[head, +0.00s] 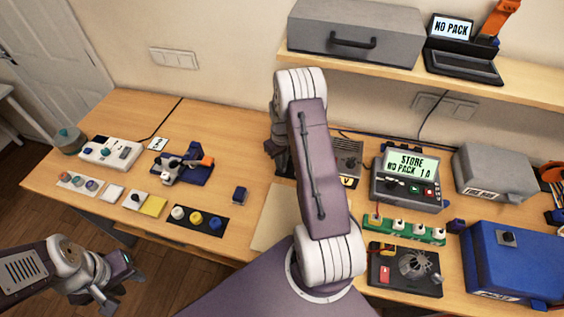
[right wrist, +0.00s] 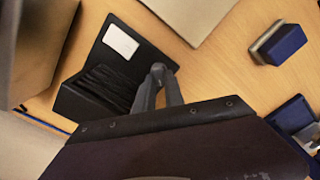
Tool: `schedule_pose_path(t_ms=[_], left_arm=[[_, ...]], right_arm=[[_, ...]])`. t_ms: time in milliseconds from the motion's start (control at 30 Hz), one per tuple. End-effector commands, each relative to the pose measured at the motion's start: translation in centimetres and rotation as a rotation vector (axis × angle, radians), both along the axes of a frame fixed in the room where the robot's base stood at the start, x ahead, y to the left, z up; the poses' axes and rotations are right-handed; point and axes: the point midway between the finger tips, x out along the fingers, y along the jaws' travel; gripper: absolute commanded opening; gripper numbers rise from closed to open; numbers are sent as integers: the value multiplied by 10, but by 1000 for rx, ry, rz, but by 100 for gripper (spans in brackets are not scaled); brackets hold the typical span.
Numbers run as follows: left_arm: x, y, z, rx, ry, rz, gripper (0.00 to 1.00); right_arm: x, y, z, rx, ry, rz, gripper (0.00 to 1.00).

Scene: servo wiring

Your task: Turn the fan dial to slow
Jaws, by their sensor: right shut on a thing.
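My right gripper (right wrist: 160,72) shows in the right wrist view, its two fingers close together at the edge of a black unit (right wrist: 110,55) with a white label and a ribbed part. They are shut on a small dark part there, which looks like the fan dial. The fingertips mostly hide it, so its setting cannot be read. In the head view my right arm hides this gripper and most of the black unit. My left gripper (head: 128,281) is low at the left, beside the table's front edge and away from everything. Its opening is unclear.
A round dark fan-like grille (head: 417,264) sits on a black panel with a red switch at front right. A blue case (head: 520,262), a green socket strip (head: 408,231) and a display box (head: 410,182) stand nearby. A dark blue block (head: 240,194) lies left of my right arm.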

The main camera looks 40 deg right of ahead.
Motion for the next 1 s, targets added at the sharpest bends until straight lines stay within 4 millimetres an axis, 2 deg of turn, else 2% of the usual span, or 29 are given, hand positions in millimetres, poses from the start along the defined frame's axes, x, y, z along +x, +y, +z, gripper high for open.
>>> schedule_pose_path(t_ms=[400, 933, 967, 1000], left_arm=[[0, 0, -1, 0, 0, 0, 36], [0, 0, -1, 0, 0, 0, 36], [0, 0, -1, 0, 0, 0, 36], [0, 0, -1, 0, 0, 0, 36]], right_arm=[[1, 1, 1, -2, -4, 158, 0], [2, 1, 1, -3, -5, 178, 0], [2, 1, 1, -3, -5, 178, 22], [1, 1, 1, -3, -4, 178, 33]])
